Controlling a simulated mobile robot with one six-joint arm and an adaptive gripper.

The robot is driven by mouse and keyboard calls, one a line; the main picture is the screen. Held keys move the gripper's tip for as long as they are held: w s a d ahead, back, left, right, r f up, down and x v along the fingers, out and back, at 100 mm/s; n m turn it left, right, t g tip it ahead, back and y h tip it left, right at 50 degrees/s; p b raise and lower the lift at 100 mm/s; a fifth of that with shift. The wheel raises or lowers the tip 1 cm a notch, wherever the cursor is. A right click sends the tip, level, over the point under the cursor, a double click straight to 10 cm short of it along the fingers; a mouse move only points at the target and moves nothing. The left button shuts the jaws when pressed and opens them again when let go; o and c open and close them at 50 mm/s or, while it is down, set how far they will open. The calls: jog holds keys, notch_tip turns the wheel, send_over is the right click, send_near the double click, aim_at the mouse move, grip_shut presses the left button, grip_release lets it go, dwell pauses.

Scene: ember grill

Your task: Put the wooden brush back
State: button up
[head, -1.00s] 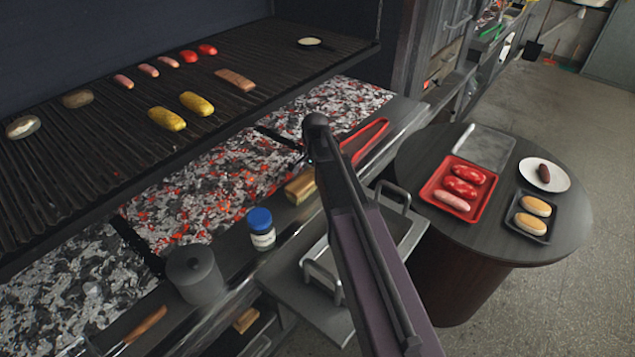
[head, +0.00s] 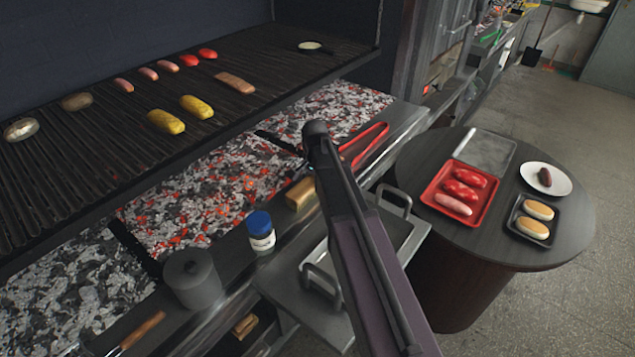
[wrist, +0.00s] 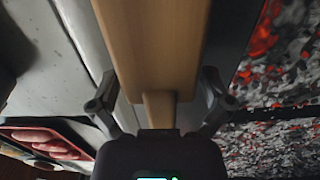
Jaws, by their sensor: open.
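The wooden brush (head: 302,192) lies on the grill's front ledge in the head view, partly hidden by my arm. In the wrist view its pale wooden block (wrist: 150,50) fills the top middle, with a narrower handle (wrist: 158,108) toward my gripper. My gripper (wrist: 158,97) is open, with one finger on each side of the brush. It does not look closed on the wood. In the head view my gripper's fingers are mostly hidden behind my arm. I cannot tell whether either finger touches the brush.
A metal pan (head: 400,235) sits below my arm. A round table (head: 480,245) with food is at right.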

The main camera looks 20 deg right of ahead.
jog(key=shift+r, duration=0.1)
notch_tip(320, 180, up, 12)
jog(key=p, duration=1.2)
dwell(0.3)
dwell(0.6)
jog(key=shift+s, duration=0.35)
jog(key=s+a+n, duration=0.3)
jog(key=s+n, duration=0.7)
jog(key=s, duration=0.8)
jog(key=shift+s+a+n, duration=0.15)
jog(key=shift+s+n, duration=0.1)
jog(key=shift+n, duration=0.15)
jog(key=shift+c, duration=0.2)
